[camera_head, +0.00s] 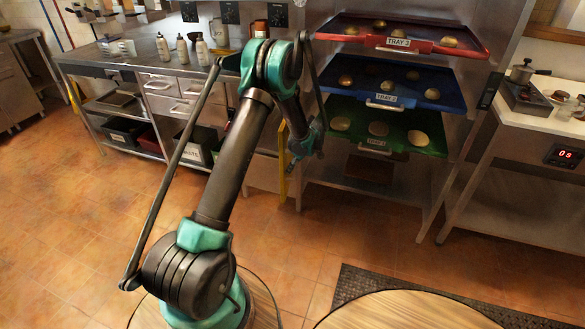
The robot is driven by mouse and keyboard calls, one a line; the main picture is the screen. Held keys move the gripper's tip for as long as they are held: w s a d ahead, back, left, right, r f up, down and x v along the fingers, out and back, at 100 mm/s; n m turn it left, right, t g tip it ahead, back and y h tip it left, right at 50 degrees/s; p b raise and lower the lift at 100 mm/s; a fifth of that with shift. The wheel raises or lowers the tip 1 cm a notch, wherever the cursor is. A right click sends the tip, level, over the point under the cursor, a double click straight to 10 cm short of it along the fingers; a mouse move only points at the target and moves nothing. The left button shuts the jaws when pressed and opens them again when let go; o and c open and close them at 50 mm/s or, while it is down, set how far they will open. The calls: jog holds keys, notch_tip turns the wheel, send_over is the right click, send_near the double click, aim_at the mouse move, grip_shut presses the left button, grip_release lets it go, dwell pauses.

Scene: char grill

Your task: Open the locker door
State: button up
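The locker appears to be the tall metal cabinet (468,165) right of centre. Its front shows no clear closed panel, and its shelves are in plain view. I cannot make out the door itself; it may be hidden behind my arm. A dark fitting (490,91) sits on the cabinet's right front post. A thin yellow upright strip (283,160) shows near its left side. My gripper (308,145) hangs at the end of my arm, in front of the cabinet's left edge in the picture. Its fingers are small and dark, and contact cannot be told.
The cabinet holds a red tray (466,49), a blue tray (350,93) and a green tray (350,112) with round buns. A steel counter (130,65) with bottles stands left, another counter (535,120) right. Round wooden tops (405,312) are in front. Tiled floor is clear left.

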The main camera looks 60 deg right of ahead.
jog(key=v, duration=1.2)
jog(key=shift+s, duration=0.15)
